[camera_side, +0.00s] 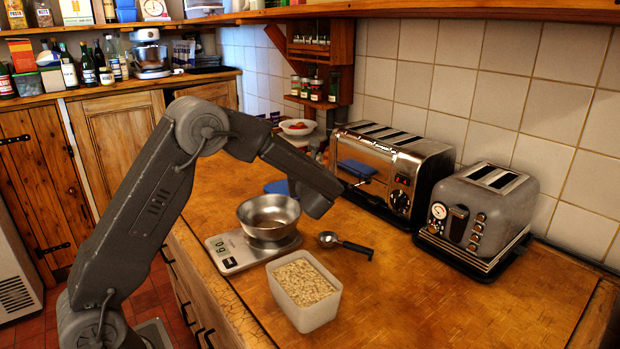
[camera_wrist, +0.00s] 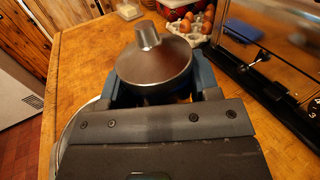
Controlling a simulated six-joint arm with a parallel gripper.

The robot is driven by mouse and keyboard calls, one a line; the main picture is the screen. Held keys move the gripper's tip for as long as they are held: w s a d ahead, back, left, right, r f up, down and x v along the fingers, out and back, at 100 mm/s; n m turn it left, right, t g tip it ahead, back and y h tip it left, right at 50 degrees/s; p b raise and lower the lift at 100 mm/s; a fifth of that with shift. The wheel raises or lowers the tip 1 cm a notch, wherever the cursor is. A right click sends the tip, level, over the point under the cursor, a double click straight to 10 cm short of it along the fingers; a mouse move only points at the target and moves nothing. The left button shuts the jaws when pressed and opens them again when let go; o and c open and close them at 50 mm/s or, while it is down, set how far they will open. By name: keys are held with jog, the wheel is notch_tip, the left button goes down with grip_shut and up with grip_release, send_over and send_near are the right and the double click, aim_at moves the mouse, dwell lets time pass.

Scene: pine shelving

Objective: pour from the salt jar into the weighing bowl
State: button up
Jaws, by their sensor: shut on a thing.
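My gripper (camera_wrist: 162,88) is shut on a jar with a grey metal, cone-shaped top and a short spout or knob (camera_wrist: 152,60), which I take to be the salt jar. Its body is hidden between the blue fingers. In the side view my forearm hides the jar and most of the gripper. The steel weighing bowl (camera_side: 255,214) stands upright on a scale (camera_side: 228,257) with a lit display, just left of and below the forearm's end. A curved metal rim at the left of the wrist view looks like the bowl. No falling salt is visible.
A white tub of pale beans or nuts (camera_side: 303,288) stands in front of the scale. A metal scoop (camera_side: 345,243) lies right of the bowl. A long toaster (camera_side: 415,163) and a grey toaster (camera_side: 490,215) stand by the tiled wall. The front right counter is clear.

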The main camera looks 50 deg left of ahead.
jog(key=n, duration=0.4)
jog(key=f+n, duration=0.1)
jog(key=n, duration=0.1)
jog(key=shift+s+y, duration=0.1)
jog(key=shift+y, duration=0.3)
jog(key=n, duration=0.5)
jog(key=n+y, duration=0.1)
jog(key=n, duration=0.1)
jog(key=shift+s+f+g, duration=0.15)
jog(key=shift+f+g, duration=0.2)
jog(key=shift+g, duration=0.05)
jog(key=shift+r+n, duration=0.15)
jog(key=shift+n, duration=0.35)
jog(key=shift+r+n, duration=0.1)
jog(key=shift+n, duration=0.2)
jog(key=shift+r+n, duration=0.15)
jog(key=shift+n, duration=0.25)
jog(key=shift+r+n+g, duration=0.1)
jog(key=shift+n+g, duration=0.2)
jog(key=shift+r+n+y, duration=0.3)
jog(key=shift+r+n, duration=0.05)
jog(key=shift+n, duration=0.45)
dwell(3.6)
